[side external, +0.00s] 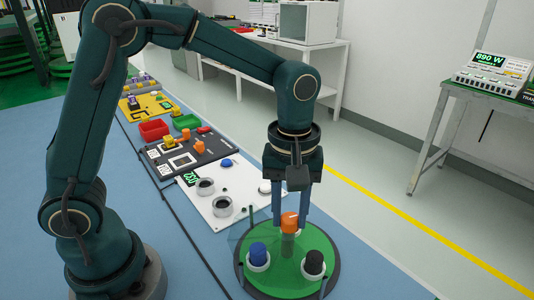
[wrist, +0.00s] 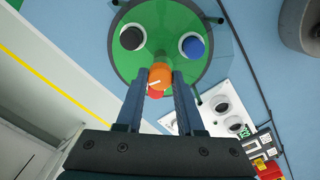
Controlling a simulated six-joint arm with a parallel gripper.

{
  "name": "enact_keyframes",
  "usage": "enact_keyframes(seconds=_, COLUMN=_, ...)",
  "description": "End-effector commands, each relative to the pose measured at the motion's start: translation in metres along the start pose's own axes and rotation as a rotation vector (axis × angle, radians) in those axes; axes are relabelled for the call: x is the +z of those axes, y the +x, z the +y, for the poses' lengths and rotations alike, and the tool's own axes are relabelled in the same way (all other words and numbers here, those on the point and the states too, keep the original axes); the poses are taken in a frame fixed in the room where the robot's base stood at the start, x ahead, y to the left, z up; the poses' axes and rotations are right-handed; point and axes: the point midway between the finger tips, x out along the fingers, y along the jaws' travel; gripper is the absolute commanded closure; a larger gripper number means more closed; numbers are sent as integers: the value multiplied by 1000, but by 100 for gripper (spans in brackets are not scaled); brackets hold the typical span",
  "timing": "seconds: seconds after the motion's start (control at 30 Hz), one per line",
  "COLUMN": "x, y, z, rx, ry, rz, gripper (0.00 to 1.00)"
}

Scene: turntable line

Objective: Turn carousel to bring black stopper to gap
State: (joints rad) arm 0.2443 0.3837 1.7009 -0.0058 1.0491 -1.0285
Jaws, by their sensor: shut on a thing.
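The carousel (side external: 285,284) is a green disc with a dark rim. The black stopper (side external: 314,262) sits in a white cup at its front right; it is at the upper left in the wrist view (wrist: 132,38). A blue stopper (side external: 258,254) sits in a white cup at the left. An orange knob (side external: 289,222) stands on a grey post above the disc. My gripper (wrist: 160,78) is shut on this knob, with a finger on either side. A red piece (wrist: 155,94) shows partly behind the knob in the wrist view. I cannot clearly make out the gap.
Short dark posts (side external: 325,286) stand at the carousel's rim. A white panel (side external: 222,190) with round holders lies behind the carousel on the left, with a dark board (side external: 180,152) and red and green bins (side external: 154,130) beyond. Open floor lies to the right.

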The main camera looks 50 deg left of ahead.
Motion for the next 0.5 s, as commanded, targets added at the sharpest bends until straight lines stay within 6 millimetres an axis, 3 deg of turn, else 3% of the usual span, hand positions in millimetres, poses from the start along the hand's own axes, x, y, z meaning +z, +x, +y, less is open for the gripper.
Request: enact_keyframes(seconds=0.5, x=0, y=-2, z=0, rx=1, ry=-258, rz=3, gripper=100)
